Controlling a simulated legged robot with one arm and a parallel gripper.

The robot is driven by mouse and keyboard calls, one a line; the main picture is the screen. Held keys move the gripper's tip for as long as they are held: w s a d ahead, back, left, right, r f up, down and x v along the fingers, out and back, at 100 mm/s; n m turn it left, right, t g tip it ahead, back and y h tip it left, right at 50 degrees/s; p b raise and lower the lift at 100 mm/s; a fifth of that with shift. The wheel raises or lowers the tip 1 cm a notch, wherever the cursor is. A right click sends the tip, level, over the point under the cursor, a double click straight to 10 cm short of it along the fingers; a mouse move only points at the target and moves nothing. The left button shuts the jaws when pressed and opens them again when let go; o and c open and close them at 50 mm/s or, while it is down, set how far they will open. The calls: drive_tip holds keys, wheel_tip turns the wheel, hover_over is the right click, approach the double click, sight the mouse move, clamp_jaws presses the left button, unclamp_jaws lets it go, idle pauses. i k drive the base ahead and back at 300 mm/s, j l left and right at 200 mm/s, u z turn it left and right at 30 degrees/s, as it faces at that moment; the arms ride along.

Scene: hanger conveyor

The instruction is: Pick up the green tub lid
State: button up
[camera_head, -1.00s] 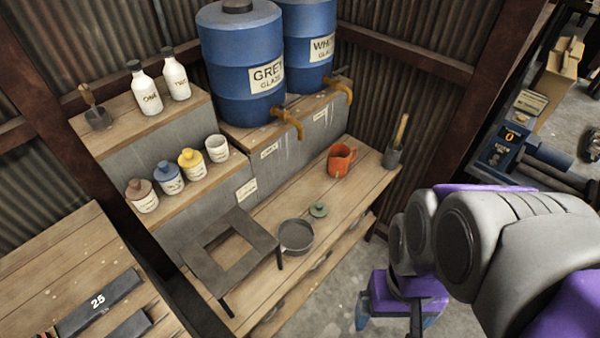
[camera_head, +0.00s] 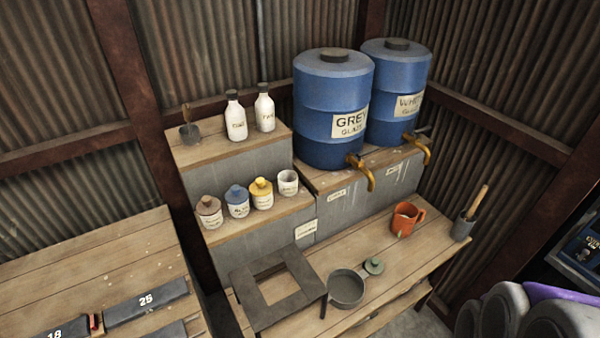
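The green lid (camera_head: 374,266) is small and round with a knob on top. It lies on the wooden bench (camera_head: 436,243), just behind and to the right of a grey round pan (camera_head: 346,288), close to its rim. I cannot tell whether the lid and pan touch. My gripper is outside the picture.
A dark metal stand (camera_head: 262,316) stands left of the pan. Blue barrels (camera_head: 325,133) with taps (camera_head: 362,172) stand behind. Small jars (camera_head: 237,209) line a step.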

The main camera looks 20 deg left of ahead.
sight(374, 265)
drive_tip(key=u, duration=0.8)
drive_tip(key=l+u, duration=0.45)
drive_tip(key=i+l+u, duration=0.1)
drive_tip(key=l+u, duration=0.2)
drive_tip(key=u, duration=0.15)
drive_tip(key=l+u, duration=0.45)
drive_tip(key=k+l+u, duration=0.15)
drive_tip(key=u, duration=0.3)
drive_tip(key=k+l, duration=0.15)
drive_tip(key=l, duration=0.2)
drive_tip(key=k+l+u, duration=0.1)
drive_tip(key=l, duration=0.3)
drive_tip(key=k+l, duration=0.25)
drive_tip(key=k+l+u, duration=0.1)
drive_tip(key=l, duration=0.35)
drive_tip(key=k, duration=0.1)
